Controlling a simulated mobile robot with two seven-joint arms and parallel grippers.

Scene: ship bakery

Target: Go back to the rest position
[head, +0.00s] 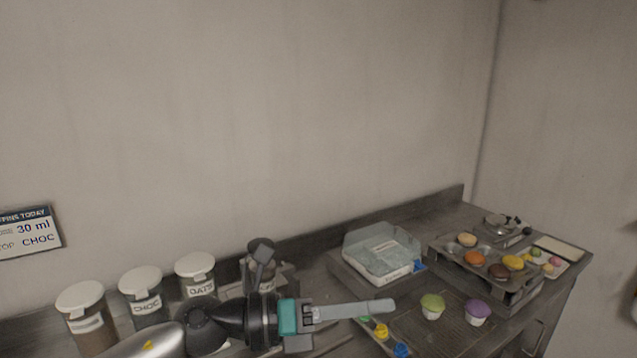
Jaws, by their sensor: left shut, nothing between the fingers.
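My left gripper (385,306) shows in the head view at the bottom centre. Its arm comes in from the lower left and points right, over the front part of the worktop. The fingers are shut with nothing between them. The fingertips end a little left of a green-topped muffin (432,306) and above several small coloured items on the worktop. My right gripper is not in the picture.
Lidded jars (145,290) stand at the left. A clear-lidded box (382,255) sits at the back. A purple-topped muffin (477,312) stands on a rack (445,338). A muffin tin (480,258) is at the right. The air above is free.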

